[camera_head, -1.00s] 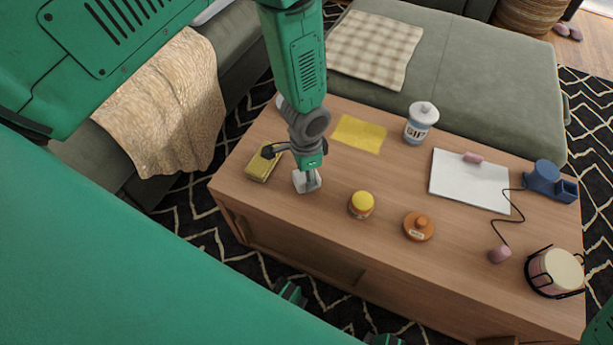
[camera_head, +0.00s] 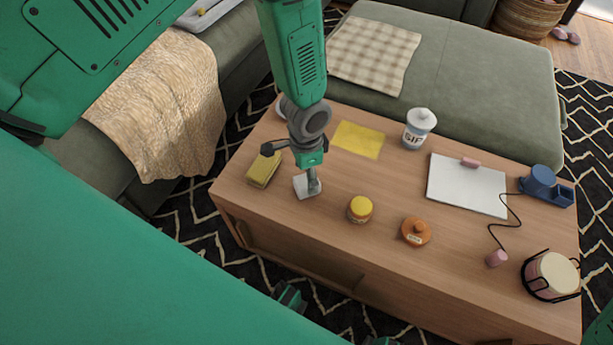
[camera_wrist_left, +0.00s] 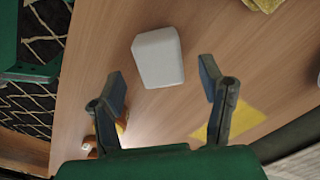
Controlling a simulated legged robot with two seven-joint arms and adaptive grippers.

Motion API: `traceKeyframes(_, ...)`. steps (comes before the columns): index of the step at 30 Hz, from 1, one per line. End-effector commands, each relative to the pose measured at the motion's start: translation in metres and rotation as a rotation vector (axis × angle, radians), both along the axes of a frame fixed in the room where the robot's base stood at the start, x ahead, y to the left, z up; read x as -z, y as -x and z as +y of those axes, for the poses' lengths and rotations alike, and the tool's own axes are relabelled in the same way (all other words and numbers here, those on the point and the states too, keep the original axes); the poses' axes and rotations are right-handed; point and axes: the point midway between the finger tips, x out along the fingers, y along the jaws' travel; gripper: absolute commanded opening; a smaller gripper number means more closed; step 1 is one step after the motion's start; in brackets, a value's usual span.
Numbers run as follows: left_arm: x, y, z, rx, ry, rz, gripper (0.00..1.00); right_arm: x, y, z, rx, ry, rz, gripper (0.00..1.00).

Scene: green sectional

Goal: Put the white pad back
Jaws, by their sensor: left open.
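The white pad (camera_head: 303,190) is a small pale block with rounded corners on the wooden table, near its left end. It also shows in the left wrist view (camera_wrist_left: 158,57), lying beyond the fingertips with bare wood around it. My left gripper (camera_head: 313,184) points down just above and beside the pad, hiding part of it in the head view. In the left wrist view its two fingers (camera_wrist_left: 161,84) are spread apart with nothing between them. Whether a finger touches the pad cannot be told.
A yellow sponge (camera_head: 264,170) lies left of the pad and a yellow cloth (camera_head: 359,140) behind it. A yellow-lidded jar (camera_head: 360,209), an orange pot (camera_head: 416,232) and a labelled canister (camera_head: 419,128) stand to the right. A white board (camera_head: 466,185) lies farther right.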

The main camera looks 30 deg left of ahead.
Motion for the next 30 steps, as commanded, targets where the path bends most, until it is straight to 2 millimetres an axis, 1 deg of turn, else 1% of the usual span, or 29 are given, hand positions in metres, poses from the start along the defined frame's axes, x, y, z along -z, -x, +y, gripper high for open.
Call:
traceKeyframes(1,-0.018,-0.001,0.0,-0.001,0.001,-0.002,0.63,-0.01,0.0,0.0,0.0,0.0,0.0,0.4)
traceKeyframes(3,-0.034,-0.001,0.0,-0.001,0.001,-0.004,0.63,-0.016,0.0,0.0,0.0,0.0,0.0,0.4)
traceKeyframes(6,-0.054,-0.001,0.0,-0.001,0.001,-0.002,0.63,-0.024,0.0,0.0,0.0,0.0,0.0,0.4)
traceKeyframes(10,-0.074,-0.001,0.0,0.0,0.001,-0.001,0.63,-0.031,0.0,0.0,0.0,0.0,0.0,0.4)
traceKeyframes(12,-0.081,0.0,0.0,0.0,0.001,-0.001,0.63,-0.033,0.0,0.0,0.0,0.0,0.0,0.4)
traceKeyframes(16,-0.088,0.0,0.0,0.0,0.0,0.0,0.63,-0.035,0.0,0.0,0.0,0.0,0.0,0.4)
traceKeyframes(20,-0.088,0.0,0.0,0.0,0.001,0.001,0.63,-0.035,0.0,0.0,0.0,0.0,0.0,0.4)
traceKeyframes(22,-0.084,0.007,0.001,-0.014,0.007,0.005,0.63,-0.034,0.0,0.0,0.0,0.0,0.0,0.4)
traceKeyframes(23,-0.079,0.014,0.002,-0.03,0.013,0.01,0.63,-0.034,0.0,0.0,0.0,0.0,0.0,0.4)
traceKeyframes(26,-0.055,0.054,0.008,-0.137,0.045,0.023,0.63,-0.034,0.0,0.0,0.0,0.0,0.0,0.4)
traceKeyframes(27,-0.045,0.077,0.012,-0.199,0.058,0.027,0.63,-0.034,0.0,0.0,0.0,0.0,0.0,0.4)
traceKeyframes(29,-0.032,0.111,0.02,-0.305,0.069,0.026,0.63,-0.034,0.0,0.0,0.0,0.0,0.0,0.4)
traceKeyframes(30,-0.027,0.134,0.026,-0.373,0.07,0.023,0.63,-0.034,0.0,0.0,0.0,0.0,0.0,0.4)
